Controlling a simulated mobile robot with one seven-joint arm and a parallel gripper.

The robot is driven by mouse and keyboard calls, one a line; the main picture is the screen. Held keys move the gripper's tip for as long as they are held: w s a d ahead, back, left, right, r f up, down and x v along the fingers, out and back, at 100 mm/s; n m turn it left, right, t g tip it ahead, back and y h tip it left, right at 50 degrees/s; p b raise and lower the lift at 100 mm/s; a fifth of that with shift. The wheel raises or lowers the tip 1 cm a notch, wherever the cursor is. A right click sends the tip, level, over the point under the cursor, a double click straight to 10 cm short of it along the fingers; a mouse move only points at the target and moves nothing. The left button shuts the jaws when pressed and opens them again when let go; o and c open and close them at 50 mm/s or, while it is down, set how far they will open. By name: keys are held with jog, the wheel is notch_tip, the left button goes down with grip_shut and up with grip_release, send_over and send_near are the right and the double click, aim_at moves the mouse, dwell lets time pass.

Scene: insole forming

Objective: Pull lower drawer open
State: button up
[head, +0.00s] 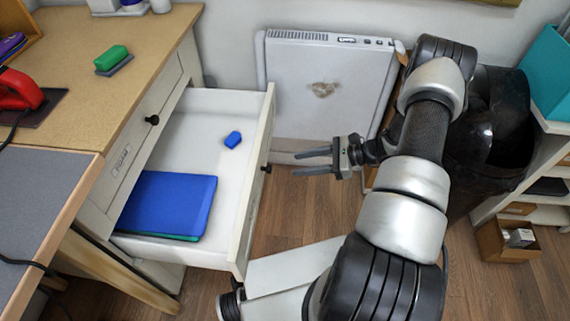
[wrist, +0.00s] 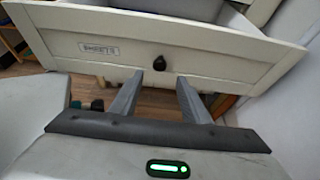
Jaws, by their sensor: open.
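The lower drawer (head: 249,190) is pulled out of the white cabinet under the wooden desk. Its dark round knob (head: 266,168) is on the front panel. In the wrist view the drawer front (wrist: 225,70) carries a label (wrist: 99,49) and the same knob (wrist: 159,62). A blue folder-like sheet stack (head: 168,203) and a small blue block (head: 233,139) lie inside. My gripper (head: 300,162) is open and empty, a short way right of the knob. In the wrist view its fingers (wrist: 160,82) point toward the knob and appear apart from it.
The upper drawer (head: 124,155) with its own knob (head: 153,119) is shut. A pale panel unit (head: 325,95) stands against the back wall. A black bin (head: 500,140) and white shelves (head: 548,150) are at the right. Wooden floor (head: 320,210) shows between drawer and arm.

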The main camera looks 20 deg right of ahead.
jog(key=v, duration=0.7)
jog(key=shift+d, duration=0.25)
jog(key=shift+s, duration=0.15)
